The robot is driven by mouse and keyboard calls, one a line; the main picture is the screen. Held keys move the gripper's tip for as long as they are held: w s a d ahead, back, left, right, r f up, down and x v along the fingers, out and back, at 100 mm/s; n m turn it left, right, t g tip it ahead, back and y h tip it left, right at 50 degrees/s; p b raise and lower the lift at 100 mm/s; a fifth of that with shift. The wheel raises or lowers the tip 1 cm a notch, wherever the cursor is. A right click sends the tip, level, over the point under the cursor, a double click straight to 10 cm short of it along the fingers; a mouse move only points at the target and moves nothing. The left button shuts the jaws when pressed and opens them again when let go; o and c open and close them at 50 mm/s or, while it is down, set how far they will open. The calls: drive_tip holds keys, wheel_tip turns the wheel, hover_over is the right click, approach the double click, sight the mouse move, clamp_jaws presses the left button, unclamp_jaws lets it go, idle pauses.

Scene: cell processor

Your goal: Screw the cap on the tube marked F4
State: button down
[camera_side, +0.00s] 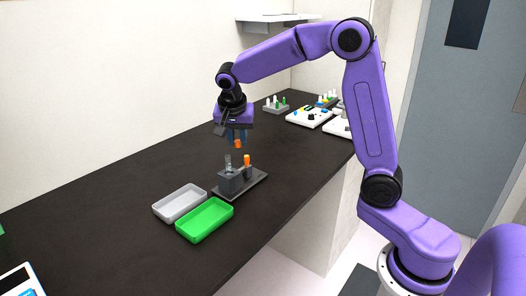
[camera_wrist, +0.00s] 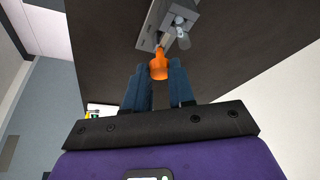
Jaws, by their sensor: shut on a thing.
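My gripper (camera_side: 237,136) is shut on an orange cap (camera_side: 238,144) and holds it in the air above and behind the grey tube holder (camera_side: 230,184). In the wrist view the orange cap (camera_wrist: 159,66) sits between the two blue fingertips (camera_wrist: 160,77). A clear, open-topped tube (camera_side: 228,161) stands upright in the holder; it also shows in the wrist view (camera_wrist: 182,38). Another orange piece (camera_side: 247,160) stands on the right side of the holder. The cap is apart from the tube. The F4 marking is too small to read.
A grey tray (camera_side: 180,217) and a green tray (camera_side: 204,235) lie in front of the holder on the dark bench (camera_side: 110,205). Racks with small coloured items (camera_side: 277,108) and white boards (camera_side: 308,119) stand farther back.

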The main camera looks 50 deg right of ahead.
drive_tip(key=r+n, duration=0.1)
hover_over(229, 172)
drive_tip(key=shift+a+f, duration=0.1)
drive_tip(key=shift+f, duration=2.15)
drive_tip(key=shift+f, duration=0.35)
drive_tip(key=shift+f+t, duration=0.25)
drive_tip(key=shift+t, duration=0.05)
drive_tip(key=shift+f, duration=0.15)
drive_tip(key=shift+f, duration=0.35)
drive_tip(key=m, duration=0.1)
drive_tip(key=m+g, duration=0.1)
drive_tip(key=m, duration=0.1)
drive_tip(key=m+g, duration=0.1)
drive_tip(key=m, duration=0.1)
drive_tip(key=shift+w+a+h, duration=0.15)
drive_tip(key=shift+w+h, duration=0.1)
drive_tip(key=shift+h, duration=0.05)
drive_tip(key=shift+m, duration=0.6)
